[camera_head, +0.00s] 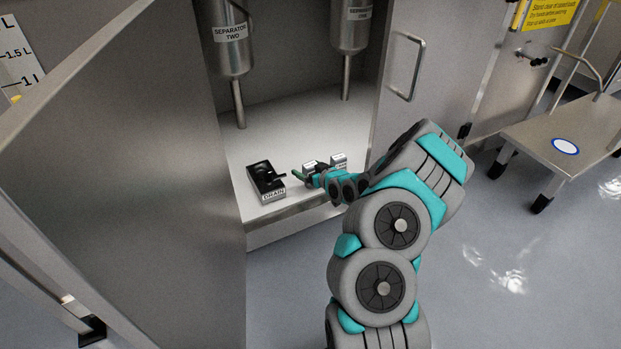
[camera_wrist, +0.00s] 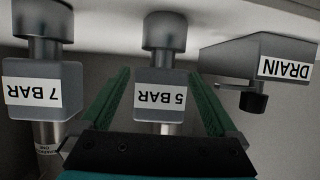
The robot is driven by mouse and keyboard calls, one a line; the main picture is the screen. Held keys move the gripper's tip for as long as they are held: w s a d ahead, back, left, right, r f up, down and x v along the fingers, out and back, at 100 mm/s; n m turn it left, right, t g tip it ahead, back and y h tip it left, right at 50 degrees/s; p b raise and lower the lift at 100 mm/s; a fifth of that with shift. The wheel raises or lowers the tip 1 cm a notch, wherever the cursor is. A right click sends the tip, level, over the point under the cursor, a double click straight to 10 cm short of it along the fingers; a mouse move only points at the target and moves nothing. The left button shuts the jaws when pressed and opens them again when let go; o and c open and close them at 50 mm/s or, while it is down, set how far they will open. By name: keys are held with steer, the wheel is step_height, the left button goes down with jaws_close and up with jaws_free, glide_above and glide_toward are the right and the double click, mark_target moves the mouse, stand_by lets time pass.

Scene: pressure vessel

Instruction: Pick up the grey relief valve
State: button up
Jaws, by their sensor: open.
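Two grey relief valves stand side by side on the cabinet floor. The one labelled 5 BAR (camera_head: 309,165) is nearer the drain; it also shows in the wrist view (camera_wrist: 161,92), upside down. The one labelled 7 BAR (camera_head: 339,160) is to its right, and at the left of the wrist view (camera_wrist: 42,90). My gripper (camera_head: 304,177) is open at the 5 BAR valve. In the wrist view its green fingers (camera_wrist: 160,80) lie on either side of that valve's body, with visible gaps. My gripper partly hides both valves in the head view.
A box labelled DRAIN (camera_head: 272,195) with a black handle sits left of the valves. Separator two (camera_head: 230,45) and another separator (camera_head: 351,25) hang above. Open cabinet doors flank the opening. A metal cart (camera_head: 530,140) stands at the right.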

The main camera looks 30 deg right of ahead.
steer(key=shift+x, duration=0.75)
jaws_close()
stand_by(0.4)
